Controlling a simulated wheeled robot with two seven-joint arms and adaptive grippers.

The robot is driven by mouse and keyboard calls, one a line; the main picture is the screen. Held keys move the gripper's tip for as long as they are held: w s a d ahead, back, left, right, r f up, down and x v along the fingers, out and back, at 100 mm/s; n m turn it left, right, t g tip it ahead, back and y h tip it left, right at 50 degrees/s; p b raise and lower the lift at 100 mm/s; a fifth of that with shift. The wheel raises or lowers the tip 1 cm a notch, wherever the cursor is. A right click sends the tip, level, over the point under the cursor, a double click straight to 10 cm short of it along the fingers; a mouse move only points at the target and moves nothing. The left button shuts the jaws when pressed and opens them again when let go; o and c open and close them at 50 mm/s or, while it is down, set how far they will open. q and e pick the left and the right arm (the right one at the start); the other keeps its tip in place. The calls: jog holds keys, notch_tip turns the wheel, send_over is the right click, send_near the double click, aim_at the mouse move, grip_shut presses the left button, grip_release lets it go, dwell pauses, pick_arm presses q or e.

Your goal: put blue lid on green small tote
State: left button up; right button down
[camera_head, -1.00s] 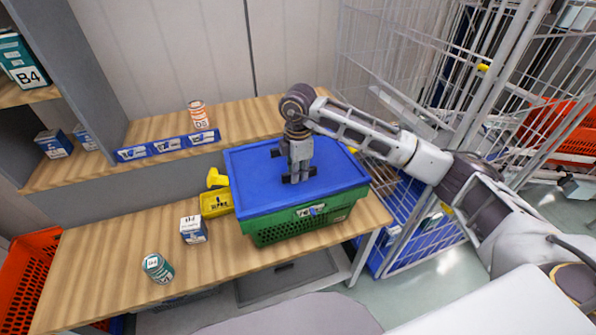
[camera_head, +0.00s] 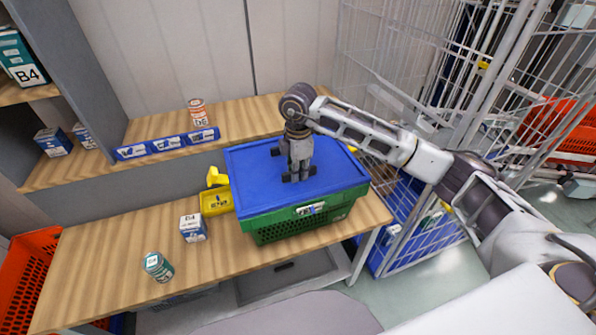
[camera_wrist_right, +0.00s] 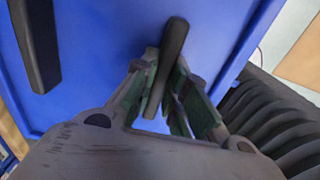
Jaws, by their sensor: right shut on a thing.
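The blue lid (camera_head: 254,187) lies over the top of the green small tote (camera_head: 292,224), which stands on the wooden bench. The lid looks level and lined up with the tote's rim; I cannot tell whether it is fully seated. My right gripper (camera_head: 299,173) points down at the lid's middle and is shut on one of its dark handles. In the right wrist view the gripper (camera_wrist_right: 172,100) has its fingers on both sides of a dark handle (camera_wrist_right: 165,65) of the blue lid (camera_wrist_right: 110,50). A second dark handle (camera_wrist_right: 36,45) is free. My left gripper is not in view.
A yellow bin (camera_head: 216,201) stands close to the tote's left side. A small white-and-blue box (camera_head: 193,228) and a teal can (camera_head: 158,267) stand on the bench (camera_head: 110,262). A wire cage (camera_head: 420,90) is at the right.

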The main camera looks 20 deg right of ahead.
jog(key=shift+s+f, duration=0.1)
jog(key=shift+f, duration=0.05)
jog(key=c, duration=1.4)
grip_release()
jog(key=shift+o, duration=0.2)
notch_tip(320, 180, up, 12)
